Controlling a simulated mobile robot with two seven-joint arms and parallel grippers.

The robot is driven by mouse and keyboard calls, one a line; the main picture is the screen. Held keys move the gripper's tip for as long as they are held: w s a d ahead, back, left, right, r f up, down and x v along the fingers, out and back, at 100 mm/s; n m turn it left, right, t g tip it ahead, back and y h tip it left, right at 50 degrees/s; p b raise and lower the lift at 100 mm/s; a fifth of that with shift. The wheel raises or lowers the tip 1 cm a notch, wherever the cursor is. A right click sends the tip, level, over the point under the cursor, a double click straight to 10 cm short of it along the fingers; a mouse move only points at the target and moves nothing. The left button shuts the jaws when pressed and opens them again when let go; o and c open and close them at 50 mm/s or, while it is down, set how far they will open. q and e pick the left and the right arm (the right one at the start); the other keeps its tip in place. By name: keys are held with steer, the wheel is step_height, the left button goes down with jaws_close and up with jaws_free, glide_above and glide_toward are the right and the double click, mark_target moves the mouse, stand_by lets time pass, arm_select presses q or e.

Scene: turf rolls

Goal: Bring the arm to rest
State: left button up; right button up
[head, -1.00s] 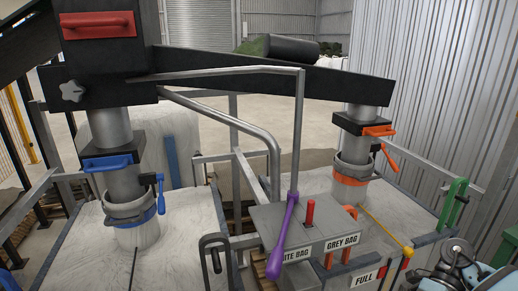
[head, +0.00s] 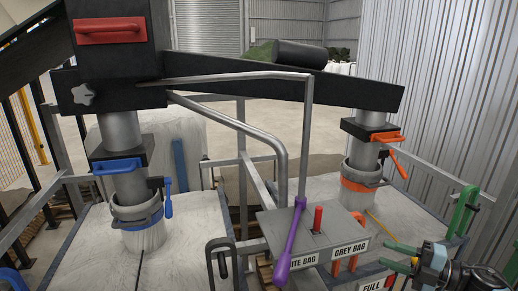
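My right gripper (head: 397,257) is at the lower right in the head view. Its two green fingers point left and are spread apart, with nothing visible between them. It is in front of the right part of the frame, near the "FULL" sign (head: 372,286) and the grey control box (head: 300,236). The yellow rod (head: 381,225) runs behind the gripper, and its ball end is hidden. The purple-handled lever (head: 291,242) and a short red lever (head: 318,218) stand at the control box, apart from the gripper. My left gripper is not in view.
Two white bags stand under spouts, the left bag (head: 85,240) and the right bag (head: 325,188). A blue handle (head: 117,165) and an orange handle (head: 372,137) sit on the spouts. A green handle (head: 464,207) is at the right. Metal rails surround the bags.

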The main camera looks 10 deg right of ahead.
steer(key=w+d+f+m+t+h, duration=0.1)
steer(key=w+d+f+m+h, duration=0.15)
steer(key=d+m+h, duration=0.7)
steer(key=w+d+f+m+t+h, duration=0.1)
steer(key=w+d+f+m+h, duration=0.15)
steer(key=d+m+h, duration=0.75)
steer(key=s+a+f+g+y, duration=0.2)
steer(key=s+a+f+y, duration=0.1)
steer(key=s+a+f, duration=0.65)
steer(key=s+a+f+g+y, duration=0.1)
steer(key=s+a+f+y, duration=0.2)
steer(key=s+a+f, duration=0.6)
steer(key=s+a+f+m+g+y, duration=0.1)
steer(key=s+a+f+m, duration=0.1)
steer(key=s+a, duration=0.6)
steer(key=s+a+f+m+g+y, duration=0.1)
steer(key=s+a+f+m, duration=0.1)
steer(key=s+a, duration=0.6)
steer(key=a+f, duration=0.1)
steer(key=a, duration=0.5)
steer(key=shift+f, duration=0.25)
steer(key=shift+a+y, duration=0.1)
steer(key=shift+y, duration=0.15)
